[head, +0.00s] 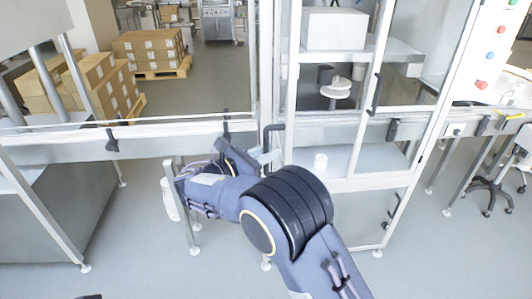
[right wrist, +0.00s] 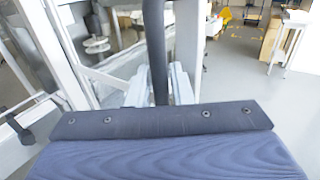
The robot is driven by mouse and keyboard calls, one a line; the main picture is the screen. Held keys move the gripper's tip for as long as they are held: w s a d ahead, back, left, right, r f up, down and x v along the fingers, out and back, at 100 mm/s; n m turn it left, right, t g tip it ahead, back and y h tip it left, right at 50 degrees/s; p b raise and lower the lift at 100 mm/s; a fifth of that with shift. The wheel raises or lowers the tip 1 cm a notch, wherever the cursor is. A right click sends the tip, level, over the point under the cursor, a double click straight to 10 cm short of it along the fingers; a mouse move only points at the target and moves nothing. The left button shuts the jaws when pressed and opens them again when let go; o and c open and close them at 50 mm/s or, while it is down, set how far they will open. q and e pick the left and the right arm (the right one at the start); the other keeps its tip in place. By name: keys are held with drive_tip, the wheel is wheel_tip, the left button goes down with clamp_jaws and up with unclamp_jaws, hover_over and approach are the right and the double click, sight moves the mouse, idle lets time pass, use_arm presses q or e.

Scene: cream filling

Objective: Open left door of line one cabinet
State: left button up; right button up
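The line one cabinet (head: 363,183) has a pale metal frame and clear panes and stands right of centre in the head view. A black bar handle (head: 267,136) is at its left post; the bar (right wrist: 156,45) runs upright through the middle of the right wrist view. My right gripper (head: 267,158) is at the handle's lower end. In the right wrist view its two pale fingers (right wrist: 159,88) lie close on both sides of the bar and look shut on it. The arm hides part of the lower frame. I cannot tell whether the door stands ajar. My left gripper is not in view.
Another black handle (head: 375,95) is on the cabinet farther right. A white box (head: 334,28) and a round white stand (head: 336,90) are inside. A glazed line frame (head: 60,148) stands at left, with stacked cartons (head: 150,45) behind. Grey floor is open at front right.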

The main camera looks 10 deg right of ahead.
drive_tip(key=b+v, duration=0.2)
drive_tip(key=v, duration=0.6)
